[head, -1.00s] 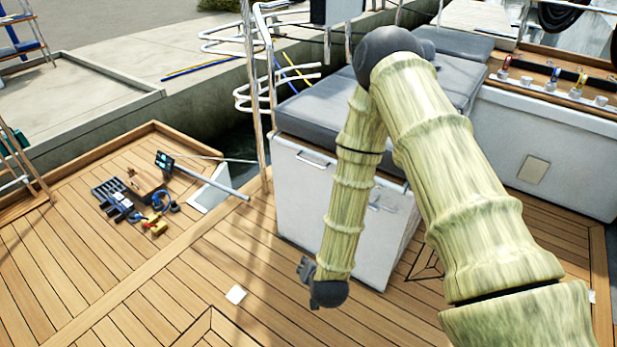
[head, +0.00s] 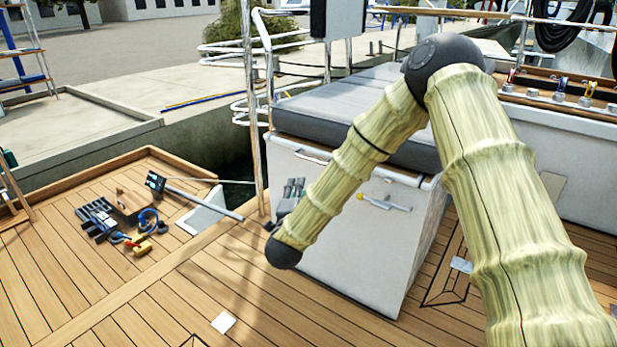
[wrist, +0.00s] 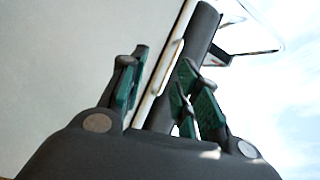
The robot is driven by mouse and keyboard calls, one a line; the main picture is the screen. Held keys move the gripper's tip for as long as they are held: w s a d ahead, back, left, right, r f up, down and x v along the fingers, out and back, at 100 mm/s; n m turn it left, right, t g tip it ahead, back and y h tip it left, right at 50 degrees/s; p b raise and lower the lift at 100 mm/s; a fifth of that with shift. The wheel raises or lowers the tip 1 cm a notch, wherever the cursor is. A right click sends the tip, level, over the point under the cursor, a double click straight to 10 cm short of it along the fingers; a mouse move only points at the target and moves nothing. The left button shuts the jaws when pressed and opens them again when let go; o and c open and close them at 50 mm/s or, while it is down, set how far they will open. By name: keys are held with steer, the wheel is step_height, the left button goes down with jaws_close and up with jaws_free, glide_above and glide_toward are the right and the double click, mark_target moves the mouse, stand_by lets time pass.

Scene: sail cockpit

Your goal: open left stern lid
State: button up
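A white locker (head: 365,255) carries a grey cushioned lid (head: 335,112). A slim bar handle (head: 312,157) is on its front near the upper edge, left of my forearm. My gripper (head: 294,186) is up in front of the white face, below the handle, and my forearm partly hides it. In the wrist view, my gripper (wrist: 157,95) has its teal-padded fingers spread apart. A pale narrow strip and a dark rounded edge run diagonally between and beyond them. I cannot tell whether the strip is the handle or the lid's edge, or whether the fingers touch it.
Metal rails (head: 262,100) rise at the locker's left. Small tools (head: 125,225) lie on the lower deck at left. A yellow-and-grey fitting (head: 383,202) shows on the locker front. A white square (head: 223,323) lies on the open wooden deck in front.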

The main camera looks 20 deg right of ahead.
mark_target(309, 159)
steer(key=w+d+r+m+b, duration=0.1)
steer(key=w+d+b, duration=0.1)
steer(key=w, duration=0.1)
steer(key=w+d+r+m+h+b, duration=0.1)
steer(key=w+d+b, duration=0.1)
steer(key=w, duration=0.2)
steer(key=w+d+r+h+b, duration=0.1)
steer(key=w+d+r+b, duration=0.1)
steer(key=w, duration=0.1)
steer(key=shift+w+d+r+m+b, duration=0.1)
steer(key=shift+w+d+m+b, duration=0.15)
steer(key=shift+m+b, duration=0.15)
jaws_close()
